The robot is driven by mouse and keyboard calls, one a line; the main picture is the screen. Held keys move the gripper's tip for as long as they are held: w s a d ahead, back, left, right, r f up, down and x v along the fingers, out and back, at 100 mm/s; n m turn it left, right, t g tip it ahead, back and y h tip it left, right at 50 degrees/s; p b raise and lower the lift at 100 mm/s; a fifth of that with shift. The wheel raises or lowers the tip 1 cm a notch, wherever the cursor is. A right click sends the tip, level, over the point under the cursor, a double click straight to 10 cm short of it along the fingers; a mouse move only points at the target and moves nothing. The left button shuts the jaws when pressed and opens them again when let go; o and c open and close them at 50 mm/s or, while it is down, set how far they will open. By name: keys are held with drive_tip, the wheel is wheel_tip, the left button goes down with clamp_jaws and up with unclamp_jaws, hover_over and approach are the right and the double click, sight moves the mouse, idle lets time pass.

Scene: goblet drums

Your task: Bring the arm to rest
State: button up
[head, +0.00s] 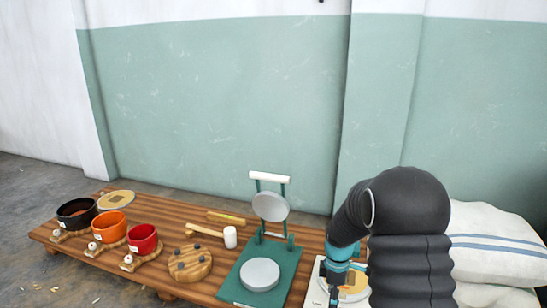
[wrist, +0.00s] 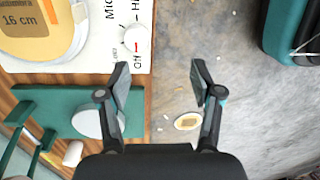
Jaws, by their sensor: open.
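My gripper (wrist: 160,70) is open and empty in the wrist view, its two fingers spread apart over the table's edge and the grey floor. In the head view my black arm bends down at the right, with the teal gripper end (head: 340,268) low over a white appliance (head: 314,293). The gripper's tips are hard to make out there. The wrist view shows the appliance's dial panel (wrist: 133,15) and a round tan disc marked 16 cm (wrist: 25,45) on it.
The wooden table (head: 205,234) bears a green press (head: 278,262), a mallet (head: 229,237), a round pegged board (head: 190,263) and black, orange and red pots. White sacks (head: 490,235) lie right of my arm. A teal container (wrist: 283,25) stands on the floor near a small oval piece (wrist: 188,121).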

drive_tip(key=s+a+r+m+t+p, duration=0.1)
drive_tip(key=s+r+m+t+p, duration=0.2)
drive_tip(key=s+r+m, duration=0.5)
drive_tip(key=s+a+r+m+t+p, duration=0.1)
drive_tip(key=s+r+m+t+p, duration=0.2)
drive_tip(key=s+r, duration=1.6)
wheel_tip(320, 180, up, 8)
drive_tip(key=m+p, duration=0.3)
drive_tip(key=m, duration=0.1)
drive_tip(key=shift+s+m+t, duration=0.3)
drive_tip(key=shift+s+m, duration=0.1)
